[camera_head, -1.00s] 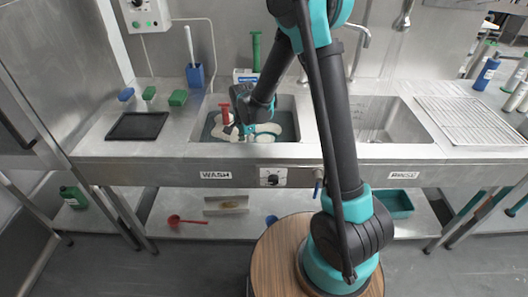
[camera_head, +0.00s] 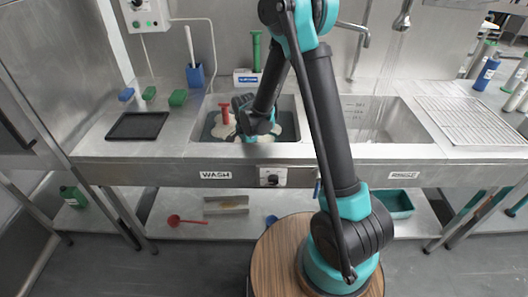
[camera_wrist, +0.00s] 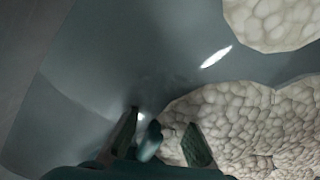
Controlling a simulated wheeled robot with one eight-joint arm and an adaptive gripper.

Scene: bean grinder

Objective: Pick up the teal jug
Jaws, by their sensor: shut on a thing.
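My gripper (camera_wrist: 160,142) is down in the wash sink, among water and pale foam. In the wrist view its two fingers stand on either side of a small dark teal piece (camera_wrist: 149,141), and the jaws are shut on it. This piece looks like part of the teal jug, but only a little of it shows and its whole shape is hidden. In the head view my gripper (camera_head: 248,136) is low in the sink, and I cannot make out the jug there.
Pale foam patches (camera_wrist: 215,115) float around the fingers. A red-handled tool (camera_head: 225,112) stands in the wash sink. The sink's front rim (camera_head: 215,151) is close to my gripper. The rinse sink (camera_head: 375,128) lies to the right, with faint streaks below its tap.

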